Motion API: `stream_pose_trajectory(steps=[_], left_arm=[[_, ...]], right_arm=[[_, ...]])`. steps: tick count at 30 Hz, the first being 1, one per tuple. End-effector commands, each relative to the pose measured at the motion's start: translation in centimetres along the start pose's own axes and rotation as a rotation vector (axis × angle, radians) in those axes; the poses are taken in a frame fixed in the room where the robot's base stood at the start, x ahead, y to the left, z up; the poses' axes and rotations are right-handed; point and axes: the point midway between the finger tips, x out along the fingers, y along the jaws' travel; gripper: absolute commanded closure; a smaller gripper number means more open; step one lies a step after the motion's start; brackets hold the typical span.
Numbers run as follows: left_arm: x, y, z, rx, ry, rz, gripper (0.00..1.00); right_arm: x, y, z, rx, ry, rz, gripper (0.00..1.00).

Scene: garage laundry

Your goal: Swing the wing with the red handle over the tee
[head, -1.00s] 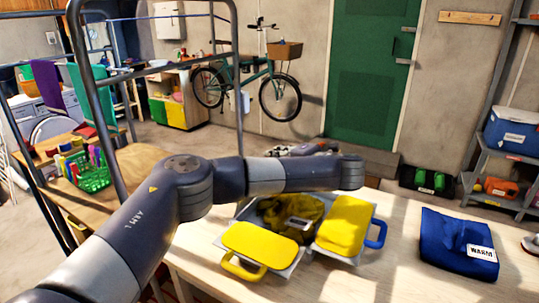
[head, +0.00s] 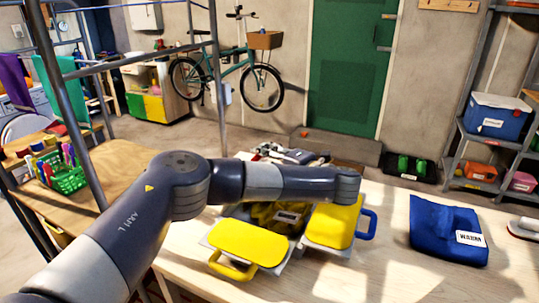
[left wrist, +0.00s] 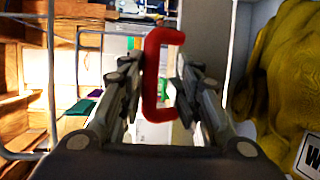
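The folding board lies on the pale table, with a yellow wing with a yellow handle (head: 247,243) at front left and a yellow wing with a blue handle (head: 332,222) at right. The olive-yellow tee (head: 268,215) lies between them, partly covered by my left arm. It also shows at the right edge of the left wrist view (left wrist: 291,75), with a white label. The red handle (left wrist: 152,75) stands between the two fingers of my left gripper (left wrist: 158,70), which are apart. I cannot see its wing. My right gripper is out of view.
Metal rails (head: 218,90) rise at left. The table between the board and the bag is clear.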

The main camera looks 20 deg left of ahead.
Motion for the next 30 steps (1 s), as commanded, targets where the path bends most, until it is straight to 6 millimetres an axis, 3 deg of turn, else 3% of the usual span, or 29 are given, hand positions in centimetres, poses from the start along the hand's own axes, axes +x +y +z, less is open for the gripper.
stream_pose_trajectory(steps=[1,19,30], left_arm=[[0.4,-0.8,-0.3,0.013,0.009,-0.011,0.77],[0.0,-0.6,-0.1,0.013,0.001,-0.013,0.77],[-2.6,-0.1,0.0,0.008,-0.004,-0.004,0.77]], right_arm=[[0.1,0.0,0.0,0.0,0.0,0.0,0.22],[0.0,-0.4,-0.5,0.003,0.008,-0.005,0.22],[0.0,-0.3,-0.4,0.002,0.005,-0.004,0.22]])
